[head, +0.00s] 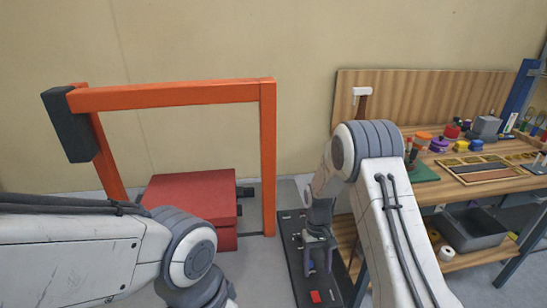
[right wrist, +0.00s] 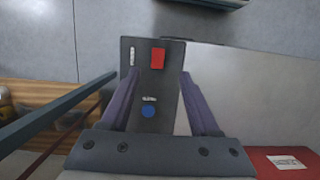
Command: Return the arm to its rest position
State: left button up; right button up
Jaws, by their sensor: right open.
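My right arm (head: 395,215) reaches forward and bends down at its elbow. Its gripper (head: 317,265) points down over a dark board or panel (head: 290,232) at the floor side of the bench. In the right wrist view the two purple-grey fingers of this gripper (right wrist: 153,95) are spread apart. A dark panel with a red rectangle (right wrist: 158,58) and a blue round spot (right wrist: 148,112) shows between and beyond them. I cannot tell the gap between fingertips and panel. My left arm (head: 110,255) crosses the lower left; its gripper is out of the picture.
An orange frame (head: 170,95) with a dark block (head: 68,125) stands at left, around a red box (head: 195,200). A wooden workbench (head: 465,185) with coloured parts and a tray (head: 490,168) is at right. A grey bin (head: 475,228) sits on its lower shelf.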

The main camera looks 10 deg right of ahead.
jog(key=s+a+r+n+t, duration=0.1)
jog(key=s+a+r+n, duration=0.1)
jog(key=s+a+r, duration=0.7)
jog(key=s+a+r+n+t, duration=0.1)
jog(key=s+a+r+n, duration=0.2)
jog(key=s+a+r, duration=0.5)
jog(key=s+d+r+n+t+y, duration=0.1)
jog(key=s+d+r+n, duration=0.1)
jog(key=s+r, duration=0.3)
jog(key=s+d, duration=0.1)
jog(key=s, duration=0.2)
jog(key=shift+s+d+p, duration=0.15)
jog(key=shift+s+p, duration=0.15)
jog(key=shift+s, duration=0.1)
